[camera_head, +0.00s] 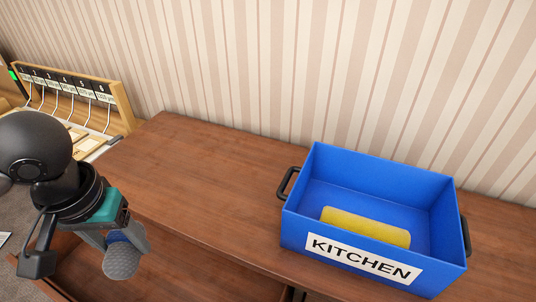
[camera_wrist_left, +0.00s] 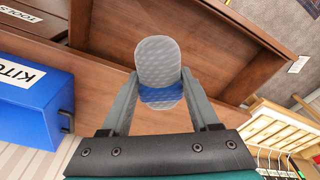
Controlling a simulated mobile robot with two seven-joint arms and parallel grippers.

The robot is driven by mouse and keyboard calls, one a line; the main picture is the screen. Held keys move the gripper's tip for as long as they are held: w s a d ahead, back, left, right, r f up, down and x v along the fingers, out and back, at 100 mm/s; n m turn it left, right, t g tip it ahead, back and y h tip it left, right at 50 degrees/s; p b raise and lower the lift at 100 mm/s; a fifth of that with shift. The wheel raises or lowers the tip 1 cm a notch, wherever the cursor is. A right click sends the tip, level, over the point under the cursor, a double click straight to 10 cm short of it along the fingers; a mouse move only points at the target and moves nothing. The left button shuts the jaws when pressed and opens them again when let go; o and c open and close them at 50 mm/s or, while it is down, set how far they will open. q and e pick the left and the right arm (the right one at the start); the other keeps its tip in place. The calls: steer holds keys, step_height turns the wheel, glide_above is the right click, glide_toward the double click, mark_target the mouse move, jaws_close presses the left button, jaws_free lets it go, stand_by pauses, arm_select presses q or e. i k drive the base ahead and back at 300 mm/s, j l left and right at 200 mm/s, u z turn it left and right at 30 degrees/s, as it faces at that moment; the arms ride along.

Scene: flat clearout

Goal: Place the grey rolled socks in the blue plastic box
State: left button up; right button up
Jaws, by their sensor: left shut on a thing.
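The grey rolled socks (camera_head: 122,261) are a grey patterned roll with a blue band. My left gripper (camera_head: 125,238) is shut on them at the left of the head view, in front of the wooden top's front edge. The left wrist view shows the socks (camera_wrist_left: 159,62) between the two fingers of my left gripper (camera_wrist_left: 160,92), with the band between the fingertips. The blue plastic box (camera_head: 300,222), labelled KITCHEN, stands on the wooden top to the right, apart from the gripper. The box also shows at the left of the wrist view (camera_wrist_left: 35,118). My right gripper is not in view.
A yellow roll (camera_head: 365,227) lies inside the box near its front wall. The wooden top (camera_head: 200,175) is clear left of the box. A wooden rack with numbered hooks (camera_head: 75,88) stands at the far left. A striped wall (camera_head: 300,70) is behind.

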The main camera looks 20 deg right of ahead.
mark_target(353, 206)
steer(key=l+z, duration=0.1)
steer(key=z, duration=0.3)
steer(key=i+l+z, duration=0.1)
steer(key=z, duration=0.75)
steer(key=i+z, duration=0.15)
steer(key=z, duration=0.25)
